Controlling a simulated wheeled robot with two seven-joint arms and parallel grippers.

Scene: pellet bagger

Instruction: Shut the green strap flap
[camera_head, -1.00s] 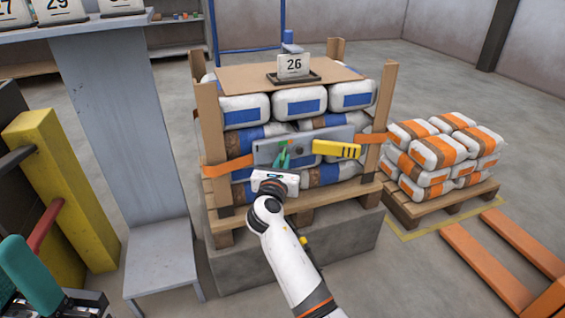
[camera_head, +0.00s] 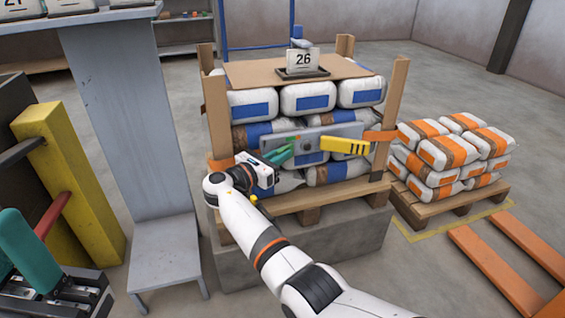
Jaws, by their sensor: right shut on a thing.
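The green strap flap (camera_head: 282,153) shows at the left end of a grey buckle plate (camera_head: 320,134) on the orange strap. The strap runs across the front of a stack of white and blue bags. A yellow lever (camera_head: 346,146) sits at the plate's right side. My left gripper is not in view.
The stack stands on a wooden pallet (camera_head: 345,199) over a grey block, with wooden corner posts and a card marked 26 (camera_head: 303,60). Orange-banded bags (camera_head: 450,150) lie on a pallet at right. A grey stand (camera_head: 120,120) and yellow post (camera_head: 72,180) are at left.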

